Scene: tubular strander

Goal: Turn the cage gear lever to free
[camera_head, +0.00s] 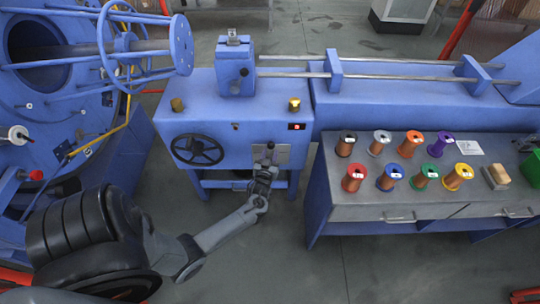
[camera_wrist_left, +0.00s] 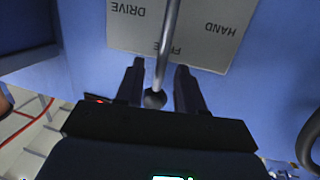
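The cage gear lever (camera_wrist_left: 166,52) is a grey rod with a dark ball knob (camera_wrist_left: 154,98). It stands out from a grey label plate (camera_wrist_left: 198,52) on the blue machine front. The plate reads DRIVE, a partly covered middle word starting with F, and HAND, upside down in the left wrist view. The rod passes in front of the middle word. My left gripper (camera_wrist_left: 158,84) is open, with one finger on each side of the knob and a gap on both sides. In the head view the left gripper (camera_head: 265,168) is at the plate (camera_head: 283,153). My right gripper is not in view.
A black handwheel (camera_head: 197,150) is left of the plate, and a red display (camera_head: 296,126) is above it. A bench (camera_head: 400,212) with several coloured spools stands to the right. The large blue cage wheel (camera_head: 105,45) is at the upper left. The floor in front is clear.

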